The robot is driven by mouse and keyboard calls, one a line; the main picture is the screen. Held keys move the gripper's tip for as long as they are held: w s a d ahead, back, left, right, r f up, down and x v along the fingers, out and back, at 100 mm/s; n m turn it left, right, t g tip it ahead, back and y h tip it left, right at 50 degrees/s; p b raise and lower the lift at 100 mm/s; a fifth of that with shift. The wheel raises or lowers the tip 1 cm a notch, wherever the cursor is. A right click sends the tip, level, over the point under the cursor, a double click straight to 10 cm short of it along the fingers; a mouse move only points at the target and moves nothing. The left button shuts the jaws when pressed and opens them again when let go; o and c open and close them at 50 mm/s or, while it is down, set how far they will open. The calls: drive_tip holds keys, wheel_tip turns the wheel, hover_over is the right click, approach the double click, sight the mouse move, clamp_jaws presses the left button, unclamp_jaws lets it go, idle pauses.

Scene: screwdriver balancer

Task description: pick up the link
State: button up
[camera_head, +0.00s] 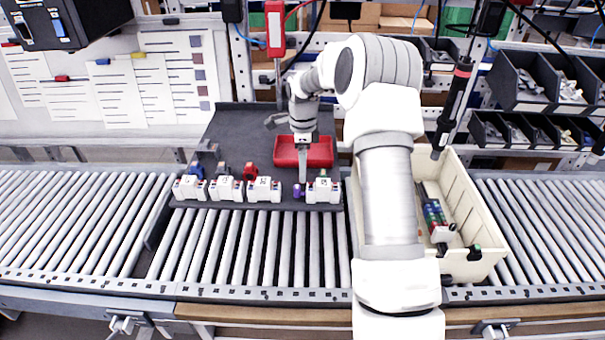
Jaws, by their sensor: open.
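My gripper (303,180) points down over the front part of a dark board (235,125), between two white blocks. Its jaws are open, seen nearly edge-on. A small purple piece (298,190) sits right at the fingertips; I cannot tell whether they touch it. Other small pieces stand behind the white blocks: a blue one (195,170), a grey one (208,149) and a red one (250,171). Which of these is the link is not clear from this view. Several white blocks (263,190) with coloured marks line the board's front edge.
A red tray (318,154) lies on the board behind my gripper. A cream crate (480,215) with coloured parts stands right of my arm. A tool with a red band (453,108) hangs above it. Roller conveyor (80,220) runs left and right, mostly clear.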

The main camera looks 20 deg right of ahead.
drive_tip(key=shift+w+f, duration=0.1)
drive_tip(key=shift+f, duration=1.25)
clamp_jaws()
